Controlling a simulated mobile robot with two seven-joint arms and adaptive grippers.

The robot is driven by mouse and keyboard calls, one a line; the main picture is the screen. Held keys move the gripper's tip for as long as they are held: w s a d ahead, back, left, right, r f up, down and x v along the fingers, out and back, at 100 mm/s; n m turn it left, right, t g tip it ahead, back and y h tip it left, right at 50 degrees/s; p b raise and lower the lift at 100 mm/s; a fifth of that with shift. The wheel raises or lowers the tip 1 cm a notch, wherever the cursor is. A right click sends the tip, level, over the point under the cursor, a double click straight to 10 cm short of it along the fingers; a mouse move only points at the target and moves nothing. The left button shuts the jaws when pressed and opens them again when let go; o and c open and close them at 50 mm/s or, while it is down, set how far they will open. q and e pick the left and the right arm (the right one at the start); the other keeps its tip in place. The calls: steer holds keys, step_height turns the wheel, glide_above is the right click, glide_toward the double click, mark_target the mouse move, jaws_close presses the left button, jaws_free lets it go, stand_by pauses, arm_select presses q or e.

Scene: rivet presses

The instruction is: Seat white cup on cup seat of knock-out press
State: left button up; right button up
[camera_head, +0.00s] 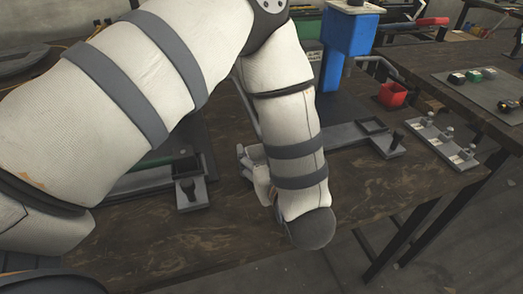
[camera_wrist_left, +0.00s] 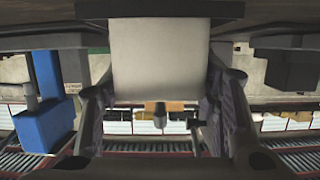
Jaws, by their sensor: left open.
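My left gripper (camera_head: 248,163) is low over the table beneath my bent left arm, and the forearm hides much of it in the head view. In the left wrist view, which looks upside down, the fingers (camera_wrist_left: 158,88) are open, one on each side of a pale, straight-sided object. This object looks like the white cup (camera_wrist_left: 160,55). It meets a dark grey plate (camera_wrist_left: 225,9), which may be the cup seat. I cannot tell whether either finger touches the cup. The cup cannot be made out surely in the head view. My right gripper is not in view.
A blue press (camera_head: 349,45) stands behind the forearm. A red bin (camera_head: 392,95) is right of it. A grey fixture with a black peg (camera_head: 190,194) lies to the left, and another peg (camera_head: 396,141) to the right. The wooden table (camera_head: 340,190) is clear at front right.

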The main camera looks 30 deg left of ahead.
arm_select(q)
steer(key=shift+o, duration=0.5)
steer(key=shift+r, duration=0.1)
steer(key=v, duration=1.2)
steer(key=shift+d, duration=0.15)
steer(key=shift+f, duration=0.25)
